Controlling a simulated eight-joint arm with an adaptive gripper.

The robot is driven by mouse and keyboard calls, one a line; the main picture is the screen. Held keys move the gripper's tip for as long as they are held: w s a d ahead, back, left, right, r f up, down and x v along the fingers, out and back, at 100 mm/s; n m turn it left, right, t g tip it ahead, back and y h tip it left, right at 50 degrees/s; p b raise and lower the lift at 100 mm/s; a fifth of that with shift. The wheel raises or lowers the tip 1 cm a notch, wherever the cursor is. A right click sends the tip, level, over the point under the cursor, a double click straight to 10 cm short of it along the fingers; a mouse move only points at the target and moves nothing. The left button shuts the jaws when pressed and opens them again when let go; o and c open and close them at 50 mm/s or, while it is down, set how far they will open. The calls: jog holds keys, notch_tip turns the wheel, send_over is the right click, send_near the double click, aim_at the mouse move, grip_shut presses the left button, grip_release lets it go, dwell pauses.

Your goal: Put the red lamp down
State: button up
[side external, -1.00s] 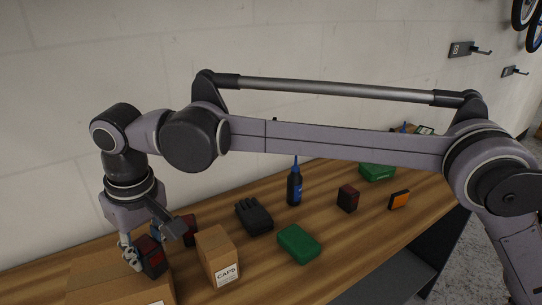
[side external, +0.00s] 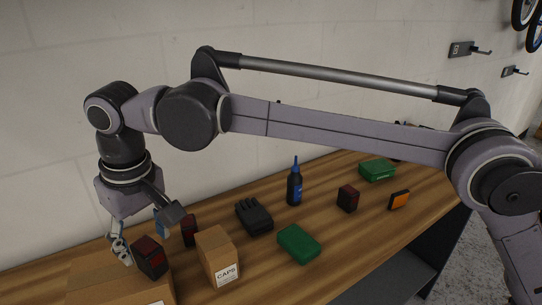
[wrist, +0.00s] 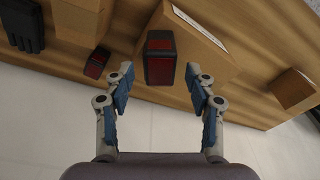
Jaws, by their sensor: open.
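A dark lamp with a red lens (side external: 150,258) sits on top of a brown cardboard box (side external: 90,276) at the near left. In the wrist view the lamp (wrist: 160,58) lies just beyond the fingertips, on the box. My gripper (side external: 141,238) is open above and beside this lamp, its fingers apart with nothing between them. The wrist view also shows the open, blue-padded fingers (wrist: 160,84). A second red-lensed lamp (side external: 189,231) stands on the bench behind, and a third (side external: 347,199) stands farther right.
A box marked CAPS (side external: 218,257) stands close to the right of the lamp. Black gloves (side external: 254,217), a blue-capped bottle (side external: 295,186), a green box (side external: 299,243), another green box (side external: 377,170) and an orange item (side external: 399,200) are spread along the wooden bench.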

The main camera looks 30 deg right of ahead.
aim_at(152, 250)
notch_tip(152, 250, up, 9)
jog(key=s, duration=0.1)
jog(key=w+d+m+t, duration=0.2)
jog(key=d, duration=2.3)
jog(key=s+d+f+m+t, duration=0.1)
jog(key=s+d+f, duration=0.6)
jog(key=d+f, duration=0.1)
jog(key=s+d+f+m+t, duration=0.1)
jog(key=s+d+f+t, duration=0.1)
jog(key=s+d+f, duration=0.5)
jog(key=d+f, duration=0.1)
jog(key=d, duration=0.3)
jog(key=shift+s+t+h, duration=0.25)
jog(key=shift+t+h, duration=0.05)
jog(key=shift+h, duration=0.1)
jog(key=shift+a+f, duration=0.1)
